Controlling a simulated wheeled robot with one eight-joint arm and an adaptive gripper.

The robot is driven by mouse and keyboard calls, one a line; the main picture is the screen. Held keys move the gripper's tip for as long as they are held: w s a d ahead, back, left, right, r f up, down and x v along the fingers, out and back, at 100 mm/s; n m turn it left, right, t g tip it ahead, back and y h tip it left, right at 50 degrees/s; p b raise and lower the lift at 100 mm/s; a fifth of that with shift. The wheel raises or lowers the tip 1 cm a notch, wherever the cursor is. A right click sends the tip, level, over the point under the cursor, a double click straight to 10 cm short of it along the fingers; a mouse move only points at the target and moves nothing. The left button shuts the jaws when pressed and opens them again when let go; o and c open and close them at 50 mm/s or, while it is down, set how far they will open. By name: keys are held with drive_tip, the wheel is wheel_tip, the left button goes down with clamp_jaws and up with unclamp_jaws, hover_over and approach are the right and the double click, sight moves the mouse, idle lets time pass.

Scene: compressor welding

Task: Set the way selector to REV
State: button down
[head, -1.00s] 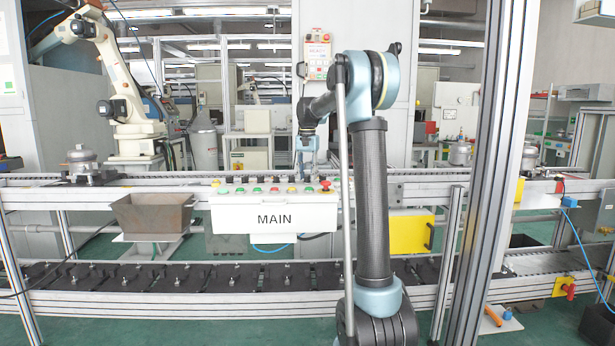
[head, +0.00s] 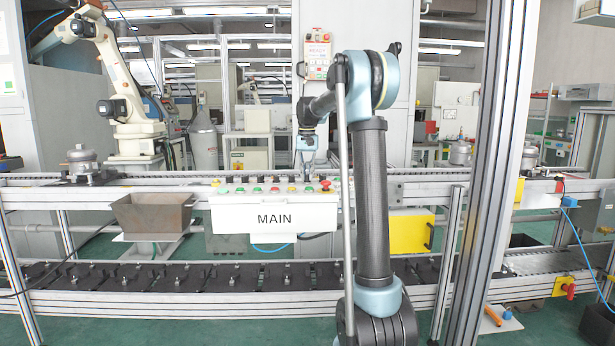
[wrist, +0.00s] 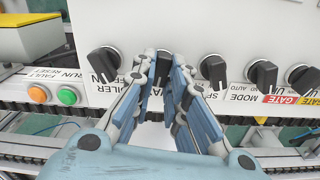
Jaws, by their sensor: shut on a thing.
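My gripper (wrist: 164,66) is shut on a black selector knob (wrist: 162,72) on the white control panel in the wrist view. The fingers stand on both sides of the knob and hide its label and much of its body, so I cannot read its name or setting. In the head view my gripper (head: 307,168) is at the back edge of the panel marked MAIN (head: 240,219), right of its middle.
Neighbouring black knobs stand close by, one on the left (wrist: 103,63) and one on the right (wrist: 214,70). Orange (wrist: 38,94) and green (wrist: 67,95) buttons are at the left. A red emergency button (head: 325,185) sits at the panel's right end.

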drive_tip(key=n, duration=0.6)
drive_tip(key=shift+a, duration=0.15)
drive_tip(key=shift+n, duration=0.3)
drive_tip(key=c, duration=1.6)
unclamp_jaws()
wheel_tip(320, 180, up, 12)
drive_tip(key=shift+f, duration=0.1)
